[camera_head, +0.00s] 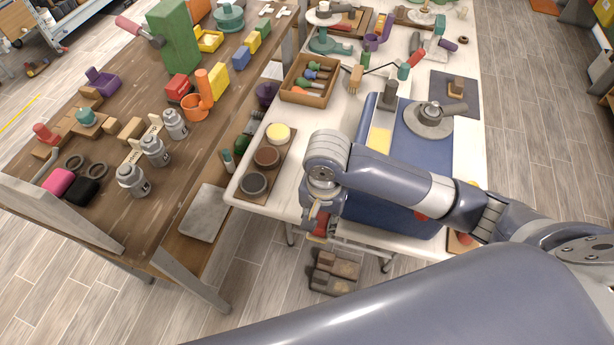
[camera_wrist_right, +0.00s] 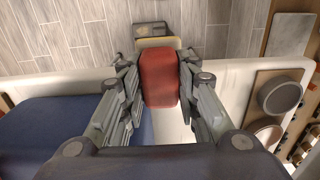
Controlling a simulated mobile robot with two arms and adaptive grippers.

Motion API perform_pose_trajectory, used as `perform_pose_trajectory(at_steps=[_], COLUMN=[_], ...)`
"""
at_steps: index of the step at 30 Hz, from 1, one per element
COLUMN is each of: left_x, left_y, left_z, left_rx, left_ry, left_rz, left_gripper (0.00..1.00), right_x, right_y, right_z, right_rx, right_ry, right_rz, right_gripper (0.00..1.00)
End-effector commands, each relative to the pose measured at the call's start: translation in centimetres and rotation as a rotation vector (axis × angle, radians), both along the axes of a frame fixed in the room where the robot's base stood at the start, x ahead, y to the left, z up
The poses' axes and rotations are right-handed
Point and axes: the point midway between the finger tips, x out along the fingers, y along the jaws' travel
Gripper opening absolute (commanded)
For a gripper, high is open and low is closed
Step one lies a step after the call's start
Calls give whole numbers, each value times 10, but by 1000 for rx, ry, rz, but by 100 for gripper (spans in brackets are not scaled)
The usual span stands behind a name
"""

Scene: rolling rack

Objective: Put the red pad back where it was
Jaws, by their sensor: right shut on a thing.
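The red pad (camera_wrist_right: 159,78) is a rounded red block between the fingers of my right gripper (camera_wrist_right: 158,95), which is shut on it. In the head view, my right gripper (camera_head: 318,222) points down at the white table's near edge. A small red part of the pad (camera_head: 320,232) shows there, partly hidden by the fingers. In the wrist view, the pad is over the table's edge, with floor beyond it. A pale yellowish piece (camera_wrist_right: 157,43) shows just past the pad; I cannot tell whether it belongs to it. My left gripper is not in view.
A wooden strip (camera_head: 250,187) with yellow, brown and dark round pads lies left of the gripper. A blue case (camera_head: 385,215) lies under my right arm. Brown blocks (camera_head: 337,265) sit low near the floor. A brown workbench (camera_head: 140,205) with tools stands at left.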

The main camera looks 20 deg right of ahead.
Motion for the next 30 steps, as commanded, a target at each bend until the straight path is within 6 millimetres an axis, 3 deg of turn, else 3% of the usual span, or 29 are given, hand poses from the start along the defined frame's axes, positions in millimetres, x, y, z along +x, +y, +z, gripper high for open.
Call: perform_pose_trajectory(at_steps=[6, 9, 15, 21, 25, 30], left_x=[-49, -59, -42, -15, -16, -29], left_y=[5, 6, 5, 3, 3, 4], left_z=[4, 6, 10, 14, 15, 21], left_rx=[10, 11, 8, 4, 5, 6], left_ry=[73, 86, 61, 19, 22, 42], left_rz=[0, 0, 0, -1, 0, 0], left_gripper=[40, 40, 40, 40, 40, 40], right_x=[53, 74, 111, 128, 137, 135], right_y=[-6, -8, -12, -14, -15, -16], right_z=[-2, -4, -8, -11, -11, -38], right_rx=[-1, 0, 0, 2, 0, -1], right_ry=[-2, -1, -1, -1, -1, 2], right_rz=[-4, -2, -1, 1, 1, 1], right_gripper=[10, 10, 10, 10, 10, 10])
